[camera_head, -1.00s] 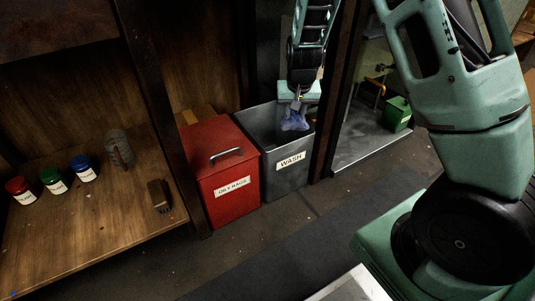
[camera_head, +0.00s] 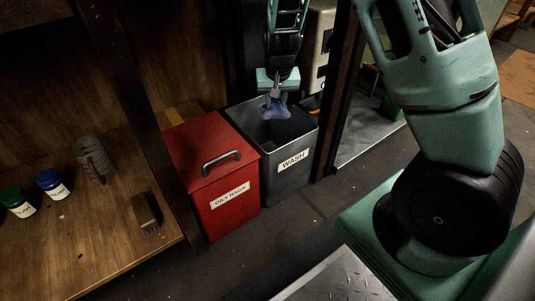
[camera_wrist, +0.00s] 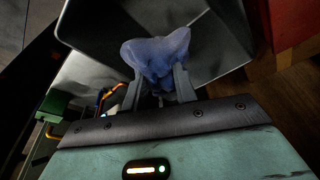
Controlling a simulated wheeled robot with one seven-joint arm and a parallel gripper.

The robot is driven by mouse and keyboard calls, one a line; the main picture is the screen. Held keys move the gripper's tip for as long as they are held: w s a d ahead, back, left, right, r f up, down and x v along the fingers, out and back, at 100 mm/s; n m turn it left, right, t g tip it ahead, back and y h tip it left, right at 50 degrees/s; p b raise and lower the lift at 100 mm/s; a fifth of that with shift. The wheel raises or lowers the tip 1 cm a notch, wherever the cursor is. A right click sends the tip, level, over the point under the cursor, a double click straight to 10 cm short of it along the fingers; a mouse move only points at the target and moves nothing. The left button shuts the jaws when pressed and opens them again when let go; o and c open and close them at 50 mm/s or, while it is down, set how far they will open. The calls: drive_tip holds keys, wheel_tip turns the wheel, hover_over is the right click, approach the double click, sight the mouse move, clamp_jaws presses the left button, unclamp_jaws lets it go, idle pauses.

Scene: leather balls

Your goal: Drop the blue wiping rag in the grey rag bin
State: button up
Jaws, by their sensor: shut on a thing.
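The blue wiping rag (camera_head: 275,108) hangs crumpled from my gripper (camera_head: 274,92), which is shut on it. The grey rag bin (camera_head: 285,165), labelled WASH, is open at the top. In the head view the rag appears over the bin's opening, near its back. In the wrist view the rag (camera_wrist: 158,50) is pinched between the two fingers of my gripper (camera_wrist: 160,85), with the grey bin's wall (camera_wrist: 215,40) behind it. Whether the rag touches the bin cannot be told.
A red lidded bin (camera_head: 212,170) labelled OILY RAGS stands directly left of the grey bin. A dark post (camera_head: 335,100) rises at its right. A wooden shelf (camera_head: 110,230) at left holds small jars, a brush (camera_head: 146,212) and a grey ribbed object (camera_head: 93,160).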

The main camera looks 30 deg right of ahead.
sight(276, 109)
wheel_tip(276, 109, down, 3)
drive_tip(key=b, duration=0.3)
drive_tip(key=shift+f, duration=0.15)
drive_tip(key=o, duration=1)
drive_tip(key=shift+r, duration=0.2)
drive_tip(key=p+v, duration=0.6)
drive_tip(key=v, duration=0.1)
drive_tip(key=shift+s+r, duration=0.1)
drive_tip(key=shift+a, duration=0.1)
